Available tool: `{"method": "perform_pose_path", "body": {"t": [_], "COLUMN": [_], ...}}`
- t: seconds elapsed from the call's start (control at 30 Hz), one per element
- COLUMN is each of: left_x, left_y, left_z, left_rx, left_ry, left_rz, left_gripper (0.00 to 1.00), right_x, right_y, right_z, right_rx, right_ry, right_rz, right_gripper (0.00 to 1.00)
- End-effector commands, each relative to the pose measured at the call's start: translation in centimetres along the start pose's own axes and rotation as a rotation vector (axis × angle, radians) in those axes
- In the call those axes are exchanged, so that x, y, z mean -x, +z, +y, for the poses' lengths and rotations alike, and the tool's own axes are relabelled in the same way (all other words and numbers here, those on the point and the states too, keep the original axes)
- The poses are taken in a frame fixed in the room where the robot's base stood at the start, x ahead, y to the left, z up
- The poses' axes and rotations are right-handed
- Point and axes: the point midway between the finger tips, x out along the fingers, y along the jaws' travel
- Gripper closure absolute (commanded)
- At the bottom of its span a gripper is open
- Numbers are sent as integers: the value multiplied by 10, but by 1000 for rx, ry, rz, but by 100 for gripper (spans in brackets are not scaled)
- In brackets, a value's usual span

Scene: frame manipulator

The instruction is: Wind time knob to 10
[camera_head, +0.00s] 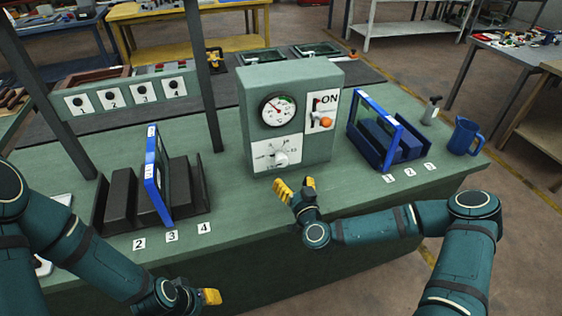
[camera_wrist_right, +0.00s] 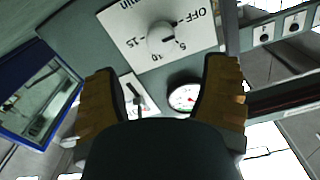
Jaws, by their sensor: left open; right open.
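The time knob (camera_head: 281,158) is a light round knob on a white dial plate low on the front of a grey-green box (camera_head: 247,105). In the right wrist view the knob (camera_wrist_right: 162,38) sits among the marks OFF, 5, 10 and 15; I cannot tell clearly where its pointer stands. My right gripper (camera_head: 296,187) is open, with yellow fingers, in front of and below the knob. In its wrist view the fingers (camera_wrist_right: 163,68) are spread wide, empty and apart from the knob. My left gripper (camera_head: 210,297) is low at the table's front, away from the box.
The box also bears a gauge (camera_head: 277,109) and an ON switch panel with an orange knob (camera_head: 326,121). A blue frame rack (camera_head: 382,137) stands right of it, near a blue mug (camera_head: 464,136). A dark rack with a blue frame (camera_head: 152,178) stands left.

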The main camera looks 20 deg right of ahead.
Motion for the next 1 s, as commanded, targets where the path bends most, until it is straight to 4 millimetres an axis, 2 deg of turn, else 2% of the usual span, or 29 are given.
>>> {"method": "perform_pose_path", "body": {"t": [0.3,0.5,0.7,0.97,1.0], "left_x": [-2,-3,-3,-3,-3], "left_y": [1,1,2,2,2], "left_z": [-1,-1,-1,-1,-1], "left_rx": [0,-1,-1,-1,-1], "left_ry": [0,0,0,0,0], "left_rz": [-2,-3,-4,-3,-3], "left_gripper": [53,53,53,53,53], "right_x": [-62,-88,-98,-98,-98], "right_y": [1,1,1,1,1], "right_z": [0,0,0,0,0], "right_rx": [-2,-1,-1,-1,-1], "right_ry": [2,0,0,-1,-1], "right_rz": [-1,-2,-3,-3,-3], "right_gripper": [26,26,26,25,39]}}
